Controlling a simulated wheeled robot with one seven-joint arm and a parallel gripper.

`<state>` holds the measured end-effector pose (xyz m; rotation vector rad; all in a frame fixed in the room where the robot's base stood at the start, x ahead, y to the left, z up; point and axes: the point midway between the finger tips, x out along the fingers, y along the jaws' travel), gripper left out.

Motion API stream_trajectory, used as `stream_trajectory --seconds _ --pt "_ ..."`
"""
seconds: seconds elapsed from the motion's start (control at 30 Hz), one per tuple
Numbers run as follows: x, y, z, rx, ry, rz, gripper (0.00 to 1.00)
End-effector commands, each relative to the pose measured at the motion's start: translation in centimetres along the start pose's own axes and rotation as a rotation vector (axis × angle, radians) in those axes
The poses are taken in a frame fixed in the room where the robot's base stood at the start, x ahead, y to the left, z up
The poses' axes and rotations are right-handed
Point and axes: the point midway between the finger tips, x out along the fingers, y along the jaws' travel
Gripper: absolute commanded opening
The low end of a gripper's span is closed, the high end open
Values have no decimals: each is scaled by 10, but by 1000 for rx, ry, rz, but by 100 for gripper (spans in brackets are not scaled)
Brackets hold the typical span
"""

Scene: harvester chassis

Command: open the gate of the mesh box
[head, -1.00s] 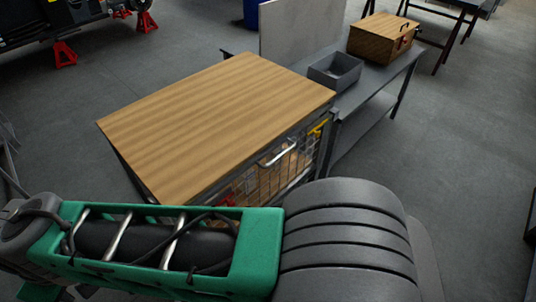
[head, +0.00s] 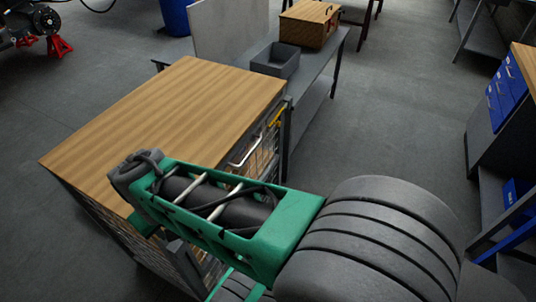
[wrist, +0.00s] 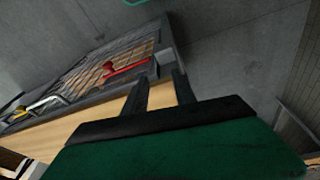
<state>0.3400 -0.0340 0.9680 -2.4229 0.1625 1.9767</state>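The mesh box has a wooden top (head: 170,105) and a wire-mesh gate (head: 262,158) on its front side. A silver bar handle (head: 245,150) and a yellow part (head: 276,117) show on that side. In the wrist view the mesh (wrist: 100,65), the silver handle (wrist: 40,106) and a red bar (wrist: 125,70) lie left of and beyond my fingers. The gate looks closed. My gripper (wrist: 162,88) is open and empty, its two dark fingers apart, the left one near the box edge. In the head view my arm hides part of the front, and my gripper is not visible.
A grey bench with an open grey bin (head: 275,60) and a wooden case (head: 309,24) stands behind the box. A workbench with blue drawers (head: 505,90) is at the right. Grey floor (head: 390,110) between them is clear.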

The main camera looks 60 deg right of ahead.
Motion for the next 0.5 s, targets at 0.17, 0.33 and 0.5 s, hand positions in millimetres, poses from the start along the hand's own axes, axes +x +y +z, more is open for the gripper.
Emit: stream_trajectory --seconds 0.17,0.33,0.5 --pt "162 80 110 165 -328 205 33" --pt "183 207 112 -62 -226 600 33" --pt "136 292 63 -568 -155 1030 33"
